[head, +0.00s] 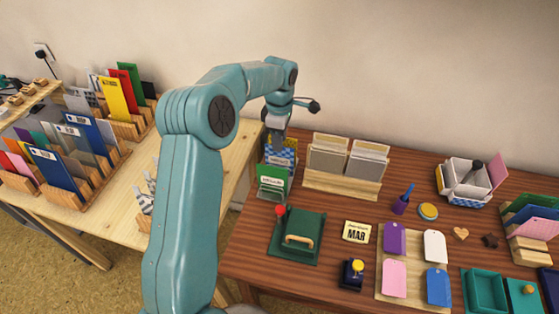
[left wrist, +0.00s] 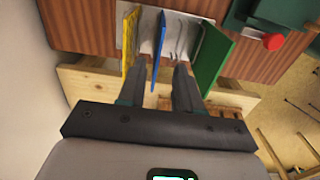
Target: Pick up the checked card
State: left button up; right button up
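My left gripper (head: 277,137) reaches down into a small card rack at the back left of the brown table. In the left wrist view the gripper (left wrist: 159,74) has its fingers apart, with a blue card (left wrist: 159,42) seen nearly edge-on between the tips. The fingers do not appear closed on it. A yellow card (left wrist: 130,42) stands left of it and a green card (left wrist: 211,60) right of it. In the head view a blue-and-white checked card (head: 284,158) shows just below the gripper, partly hidden by the fingers. It appears to be the blue one. My right gripper is not visible.
A wooden rack with grey cards (head: 342,183) stands close on the right. A green stamp pad (head: 297,238) with a wooden handle and a red-topped piece (head: 280,211) lie in front. The wall (head: 400,60) is close behind. Coloured folders (head: 120,98) stand on the left table.

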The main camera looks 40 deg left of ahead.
pick_arm(q)
send_over(279, 161)
notch_tip(279, 161, down, 4)
jog(key=shift+w+f, duration=0.1)
grip_shut()
jog(key=shift+r, duration=0.2)
